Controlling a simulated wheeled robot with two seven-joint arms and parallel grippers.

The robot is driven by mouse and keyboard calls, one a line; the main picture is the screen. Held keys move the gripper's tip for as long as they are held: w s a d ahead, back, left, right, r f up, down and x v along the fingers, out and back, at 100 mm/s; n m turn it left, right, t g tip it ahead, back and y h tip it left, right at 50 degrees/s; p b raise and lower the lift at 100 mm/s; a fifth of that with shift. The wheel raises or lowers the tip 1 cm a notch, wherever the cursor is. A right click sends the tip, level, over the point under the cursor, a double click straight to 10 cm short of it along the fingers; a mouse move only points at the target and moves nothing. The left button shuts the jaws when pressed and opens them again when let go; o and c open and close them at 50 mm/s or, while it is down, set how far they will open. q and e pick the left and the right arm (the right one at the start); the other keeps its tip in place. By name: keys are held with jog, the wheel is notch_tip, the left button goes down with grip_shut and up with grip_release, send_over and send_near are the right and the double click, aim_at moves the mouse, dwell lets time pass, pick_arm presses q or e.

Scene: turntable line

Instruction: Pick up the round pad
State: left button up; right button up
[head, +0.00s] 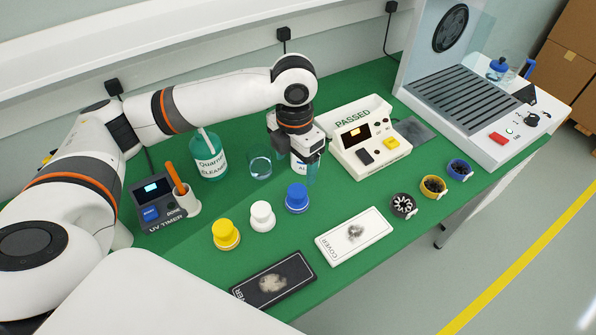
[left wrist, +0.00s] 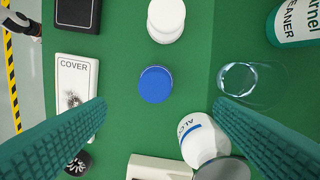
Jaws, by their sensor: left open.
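Three round knobbed pieces stand in a row on the green bench: yellow (head: 226,235), white (head: 262,216) and blue (head: 297,198). I cannot tell for sure which thing is the round pad. The blue disc (left wrist: 155,84) lies below and between my left fingers in the left wrist view, with the white one (left wrist: 166,20) above it in the picture. My left gripper (head: 313,172) is open and empty, beyond the blue piece in the head view; its green fingers also frame the left wrist view (left wrist: 160,106). My right gripper is not clearly visible.
A white bottle (left wrist: 200,140) and a glass beaker (left wrist: 238,78) stand close to my left fingers. A white COVER plate (head: 354,236), a black COVER plate (head: 272,281), the PASSED device (head: 345,118) and several small round cups, one black (head: 403,205), surround the row.

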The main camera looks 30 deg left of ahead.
aim_at(297, 191)
pick_arm(q)
jog(key=f, duration=0.1)
jog(key=s+f, duration=0.1)
jog(key=f, duration=0.1)
jog(key=shift+s+d, duration=0.15)
jog(key=shift+d, duration=0.2)
notch_tip(297, 191, down, 2)
jog(key=shift+a+f+p, duration=0.1)
jog(key=shift+f+p, duration=0.1)
jog(key=shift+p, duration=0.15)
jog(key=shift+f, duration=0.35)
jog(key=shift+w+f, duration=0.2)
jog(key=shift+f, duration=0.55)
notch_tip(297, 191, down, 3)
jog(key=shift+w+f+p, duration=0.1)
jog(key=shift+f+p, duration=0.1)
jog(key=shift+p, duration=0.35)
jog(key=shift+f, duration=0.2)
jog(key=c, duration=1.1)
pick_arm(e)
jog(key=s, duration=0.1)
jog(key=s+d+r, duration=0.1)
jog(key=s, duration=0.1)
jog(key=shift+s+d+r, duration=0.25)
jog(key=shift+s+d, duration=0.15)
